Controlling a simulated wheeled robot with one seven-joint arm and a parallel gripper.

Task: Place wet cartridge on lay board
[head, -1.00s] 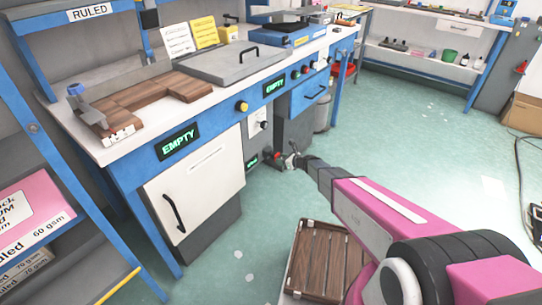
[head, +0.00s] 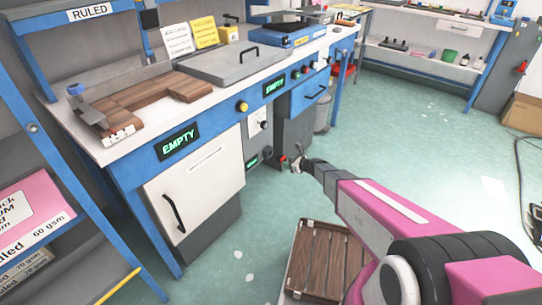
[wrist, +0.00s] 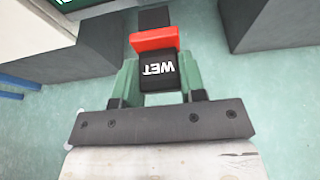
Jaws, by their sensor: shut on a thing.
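My gripper (wrist: 158,66) is shut on the wet cartridge (wrist: 154,86), a black block with a red band and the word WET, held between green fingers in the wrist view. In the head view my gripper (head: 297,163) is small and low, beside the bench's open dark recess and well below the bench top; the cartridge is too small to make out clearly there. A brown wooden L-shaped board (head: 146,97) lies on the bench top at the left; I cannot tell whether this is the lay board.
The white bench top (head: 127,150) also bears a grey lidded panel (head: 232,66) with a handle. A white cabinet door (head: 197,182) is below. A slatted wooden tray (head: 322,262) is at lower centre. A blue shelf rack (head: 80,185) stands at left.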

